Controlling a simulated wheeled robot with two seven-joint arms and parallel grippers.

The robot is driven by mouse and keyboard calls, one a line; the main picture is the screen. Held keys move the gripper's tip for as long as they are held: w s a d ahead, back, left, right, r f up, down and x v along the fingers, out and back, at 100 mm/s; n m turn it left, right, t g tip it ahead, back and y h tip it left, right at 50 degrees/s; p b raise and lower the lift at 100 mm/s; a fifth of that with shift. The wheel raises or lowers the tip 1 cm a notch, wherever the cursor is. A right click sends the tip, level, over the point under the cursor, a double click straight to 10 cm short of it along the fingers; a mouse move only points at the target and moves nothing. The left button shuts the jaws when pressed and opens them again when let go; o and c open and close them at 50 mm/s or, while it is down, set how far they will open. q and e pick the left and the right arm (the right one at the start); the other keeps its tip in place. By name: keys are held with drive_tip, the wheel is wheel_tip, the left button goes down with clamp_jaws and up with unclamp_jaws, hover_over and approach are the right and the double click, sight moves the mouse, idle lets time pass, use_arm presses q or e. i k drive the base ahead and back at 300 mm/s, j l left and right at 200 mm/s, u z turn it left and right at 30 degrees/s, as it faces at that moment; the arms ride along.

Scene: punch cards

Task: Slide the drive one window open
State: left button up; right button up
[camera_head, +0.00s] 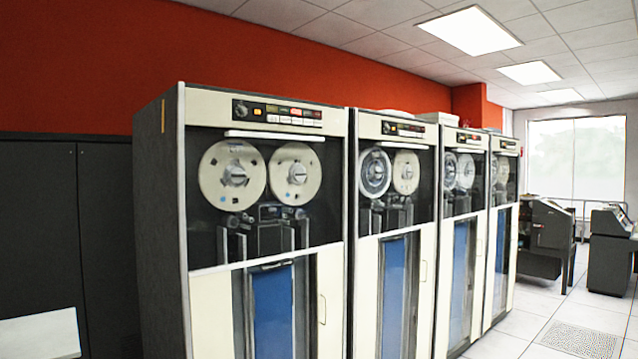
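Several tall tape drives stand in a row against the red wall. The nearest drive (265,108) is cream-fronted with a dark grey side. No drive number is legible, so I cannot tell for sure which is drive one. The nearest drive's window (265,190) covers two cream reels and the tape heads below them. Its white handle bar (275,135) runs level along the top of the reel area, under the button panel (278,112). The window looks closed, with its glass hard to make out. Neither of my grippers is in view.
The second drive (396,128) stands close beside the first, with more drives beyond. Dark cabinets (40,230) stand at the left. A white flat surface (45,335) shows at lower left. Grey machines (545,238) stand at far right. The tiled floor (500,345) is clear at lower right.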

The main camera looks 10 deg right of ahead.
sight(229, 133)
drive_tip(key=i+z, duration=0.65)
drive_tip(key=i+l+u, duration=0.1)
drive_tip(key=i, duration=0.3)
drive_tip(key=i+l+u, duration=0.1)
drive_tip(key=i, duration=0.3)
drive_tip(key=i+l+u, duration=0.25)
drive_tip(key=u, duration=0.15)
drive_tip(key=i+l+u, duration=0.55)
drive_tip(key=l+u, duration=0.3)
drive_tip(key=i+l+u, duration=0.15)
drive_tip(key=l, duration=0.15)
drive_tip(key=l+u, duration=0.15)
drive_tip(key=i+l+u, duration=0.1)
drive_tip(key=l, duration=0.3)
